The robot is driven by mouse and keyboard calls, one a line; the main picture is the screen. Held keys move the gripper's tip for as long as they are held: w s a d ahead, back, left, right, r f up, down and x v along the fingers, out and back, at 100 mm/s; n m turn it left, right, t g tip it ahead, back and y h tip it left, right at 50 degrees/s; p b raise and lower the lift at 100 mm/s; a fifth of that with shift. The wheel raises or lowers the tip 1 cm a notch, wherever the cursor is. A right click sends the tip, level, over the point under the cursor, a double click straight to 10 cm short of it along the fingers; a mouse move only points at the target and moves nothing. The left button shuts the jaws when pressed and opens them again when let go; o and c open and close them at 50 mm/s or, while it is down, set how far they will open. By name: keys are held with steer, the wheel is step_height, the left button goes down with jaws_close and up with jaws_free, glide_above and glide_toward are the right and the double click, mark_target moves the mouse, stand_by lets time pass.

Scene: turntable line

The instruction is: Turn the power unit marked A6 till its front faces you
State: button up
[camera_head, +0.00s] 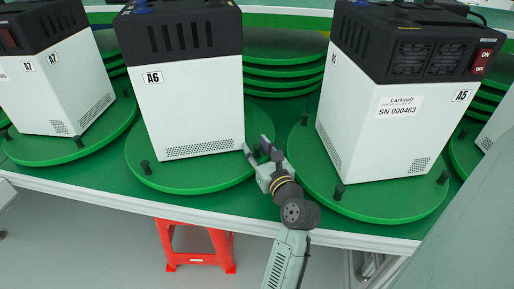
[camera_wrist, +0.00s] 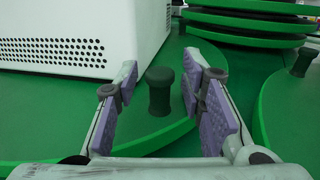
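The power unit marked A6 (camera_head: 190,110) is a white box with a black slotted top, upright on a round green turntable (camera_head: 160,183). The side towards me carries the A6 label and a perforated strip; no switch or serial label shows on it. Dark pegs stand on the turntable's rim, one at the front left (camera_head: 146,167). My gripper (camera_head: 257,148) is at the turntable's right rim. In the wrist view my gripper (camera_wrist: 160,68) is open, with a rim peg (camera_wrist: 160,92) standing between its purple-padded fingers, gaps visible on both sides. The unit's perforated corner (camera_wrist: 70,50) is left of them.
The A5 unit (camera_head: 375,125) stands on the right turntable (camera_head: 375,205), its switch and serial label showing. The A7 unit (camera_head: 60,85) stands on the left turntable (camera_head: 40,150). Stacked green discs (camera_head: 285,72) lie behind. A red stool (camera_head: 195,245) stands below the table edge.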

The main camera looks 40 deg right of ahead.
steer(key=shift+c, duration=0.5)
jaws_close()
